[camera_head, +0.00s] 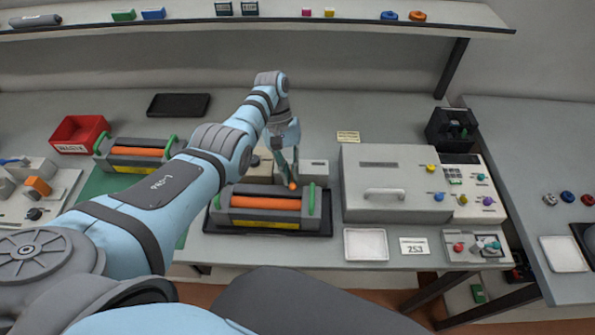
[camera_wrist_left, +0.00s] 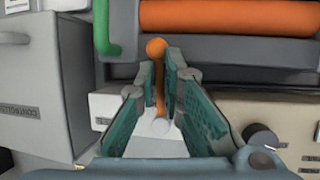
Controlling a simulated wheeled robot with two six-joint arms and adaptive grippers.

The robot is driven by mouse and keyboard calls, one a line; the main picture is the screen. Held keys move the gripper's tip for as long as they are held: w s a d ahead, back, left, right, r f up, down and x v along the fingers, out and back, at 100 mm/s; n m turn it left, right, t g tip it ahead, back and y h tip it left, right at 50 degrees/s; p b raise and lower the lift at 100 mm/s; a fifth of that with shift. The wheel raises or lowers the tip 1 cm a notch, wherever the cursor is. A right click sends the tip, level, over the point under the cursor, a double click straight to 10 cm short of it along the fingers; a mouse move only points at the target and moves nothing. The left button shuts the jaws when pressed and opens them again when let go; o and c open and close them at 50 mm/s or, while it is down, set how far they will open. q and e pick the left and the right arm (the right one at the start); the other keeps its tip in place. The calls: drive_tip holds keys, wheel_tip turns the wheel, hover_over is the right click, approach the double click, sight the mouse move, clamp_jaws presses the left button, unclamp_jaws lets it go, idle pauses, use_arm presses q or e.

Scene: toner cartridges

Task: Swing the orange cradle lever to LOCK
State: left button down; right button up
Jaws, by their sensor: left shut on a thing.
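The orange cradle lever (camera_head: 292,186) shows as a small orange knob behind the near toner cradle in the head view. In the left wrist view the lever (camera_wrist_left: 157,50) has a round knob on an orange rod that runs down to a pale pivot. My left gripper (camera_head: 288,170) is over it, and in the wrist view its teal fingers (camera_wrist_left: 168,75) are shut on the lever, one on each side of the rod. The toner cartridge (camera_head: 265,203) with an orange roller and green end handles lies just in front. No LOCK mark is readable. My right gripper is not in view.
A large grey machine (camera_head: 385,165) with a handle and coloured knobs stands to the right. A white tray (camera_head: 366,244) and a 253 card (camera_head: 414,246) lie in front of it. A second cartridge (camera_head: 135,152) and a red bin (camera_head: 79,133) are at the left.

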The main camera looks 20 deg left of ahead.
use_arm(q)
drive_tip(key=shift+s+a+f, duration=0.1)
drive_tip(key=shift+s+f, duration=0.05)
drive_tip(key=shift+f, duration=0.05)
idle(0.3)
drive_tip(key=c, duration=1.5)
unclamp_jaws()
drive_tip(key=shift+a, duration=0.15)
drive_tip(key=shift+c, duration=0.2)
drive_tip(key=shift+r, duration=0.1)
drive_tip(key=v, duration=0.7)
drive_tip(key=shift+r, duration=0.25)
